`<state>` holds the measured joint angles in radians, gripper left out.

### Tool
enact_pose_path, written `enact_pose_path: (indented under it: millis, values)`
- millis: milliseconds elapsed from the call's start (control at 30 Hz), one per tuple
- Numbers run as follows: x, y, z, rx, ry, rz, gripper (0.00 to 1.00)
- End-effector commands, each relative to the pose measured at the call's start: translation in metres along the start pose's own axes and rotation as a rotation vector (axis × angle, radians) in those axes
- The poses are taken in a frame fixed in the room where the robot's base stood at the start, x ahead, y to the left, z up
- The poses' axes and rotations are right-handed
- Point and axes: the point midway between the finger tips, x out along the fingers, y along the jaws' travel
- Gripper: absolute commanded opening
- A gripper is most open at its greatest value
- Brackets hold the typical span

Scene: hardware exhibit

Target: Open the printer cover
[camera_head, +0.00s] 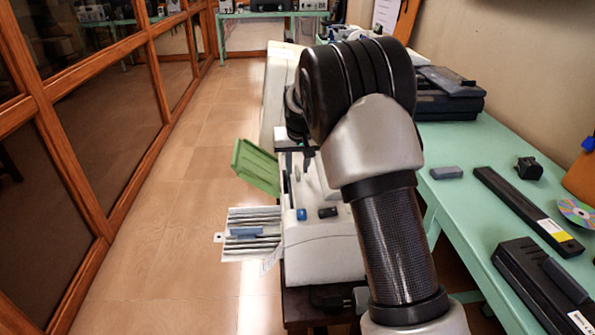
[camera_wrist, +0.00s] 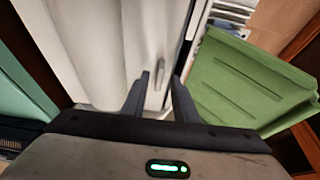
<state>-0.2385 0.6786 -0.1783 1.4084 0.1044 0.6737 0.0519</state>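The printer (camera_head: 325,255) is a large off-white machine in the middle of the head view, partly hidden behind my arm. A green panel (camera_head: 256,167) stands out tilted from its left side; it also shows at the right of the wrist view (camera_wrist: 250,80). In the wrist view, the printer's off-white panels (camera_wrist: 100,45) fill the left and middle, with a small raised grip-like piece (camera_wrist: 161,73) on one. I cannot tell which panel is the cover. My gripper (camera_wrist: 161,82) is open, its two dark fingers apart over the off-white surface, with nothing clearly held between them.
A slatted tray (camera_head: 252,243) juts out from the printer's left side. A green table (camera_head: 462,205) at right bears black devices (camera_head: 525,210) and a disc (camera_head: 577,212). A wood-framed glass partition (camera_head: 100,120) runs along the left. The tiled floor (camera_head: 180,215) between is clear.

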Motion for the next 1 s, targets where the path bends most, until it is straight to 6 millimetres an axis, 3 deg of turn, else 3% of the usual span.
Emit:
enact_pose_path:
  millis: [133, 433, 600, 1000]
  values:
    - [0.0112, 0.0, 0.0002, 0.0, 0.0, 0.0, 0.27]
    - [0.0127, 0.0, -0.0003, 0.0, 0.001, 0.0, 0.27]
    - [0.0126, 0.0, -0.0001, 0.0, 0.0, 0.0, 0.0]
    - [0.0126, 0.0001, 0.0001, 0.0, 0.0, 0.0, 0.0]
